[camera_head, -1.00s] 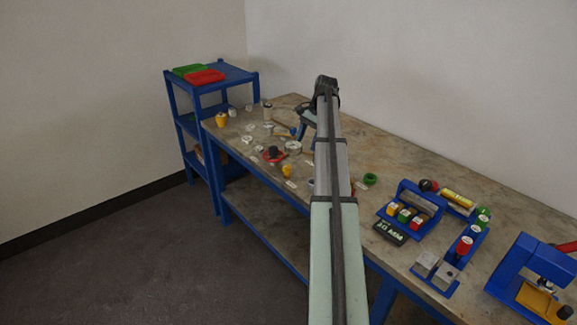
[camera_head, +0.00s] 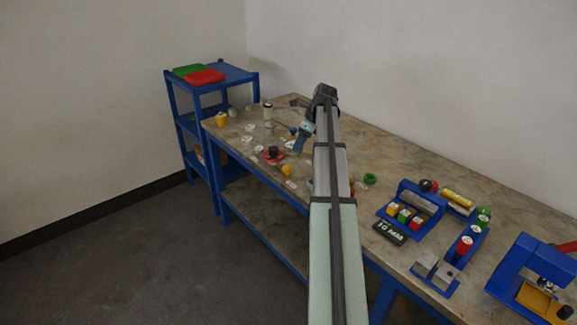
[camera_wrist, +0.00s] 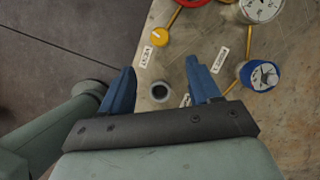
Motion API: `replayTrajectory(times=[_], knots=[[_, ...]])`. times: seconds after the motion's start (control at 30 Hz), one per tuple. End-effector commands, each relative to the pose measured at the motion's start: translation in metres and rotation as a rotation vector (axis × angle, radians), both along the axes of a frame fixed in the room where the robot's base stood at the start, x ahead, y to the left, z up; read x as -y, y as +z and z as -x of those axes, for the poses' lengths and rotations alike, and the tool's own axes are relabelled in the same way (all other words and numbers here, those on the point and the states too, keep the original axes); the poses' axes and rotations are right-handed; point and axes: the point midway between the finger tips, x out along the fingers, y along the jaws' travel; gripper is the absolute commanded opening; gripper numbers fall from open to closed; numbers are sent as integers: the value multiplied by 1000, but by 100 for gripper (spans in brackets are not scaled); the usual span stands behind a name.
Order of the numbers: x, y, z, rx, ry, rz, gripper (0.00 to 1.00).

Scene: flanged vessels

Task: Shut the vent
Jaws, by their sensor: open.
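My gripper (camera_wrist: 161,64) is open, its two blue fingers spread above the bench with nothing between the tips. In the camera_head view my gripper (camera_head: 298,145) hangs low over the fittings, partly behind my arm. A round yellow knob (camera_wrist: 160,37) lies just beyond the fingertips, beside a small white label. A grey ring-shaped fitting (camera_wrist: 160,91) shows between the fingers, nearer the palm.
A red wheel (camera_wrist: 192,2) and a white dial gauge (camera_wrist: 262,8) stand beyond the fingers. To the right on the bench are a blue block rack (camera_head: 408,208) and a blue press (camera_head: 525,270). A blue shelf (camera_head: 211,80) stands at the left.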

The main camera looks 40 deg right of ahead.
Motion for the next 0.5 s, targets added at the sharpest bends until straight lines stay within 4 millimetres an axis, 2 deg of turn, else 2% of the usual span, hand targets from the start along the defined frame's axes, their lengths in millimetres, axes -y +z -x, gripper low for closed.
replayTrajectory(times=[0.5], knots=[[-18,-80,-28,-1,4,0,62]])
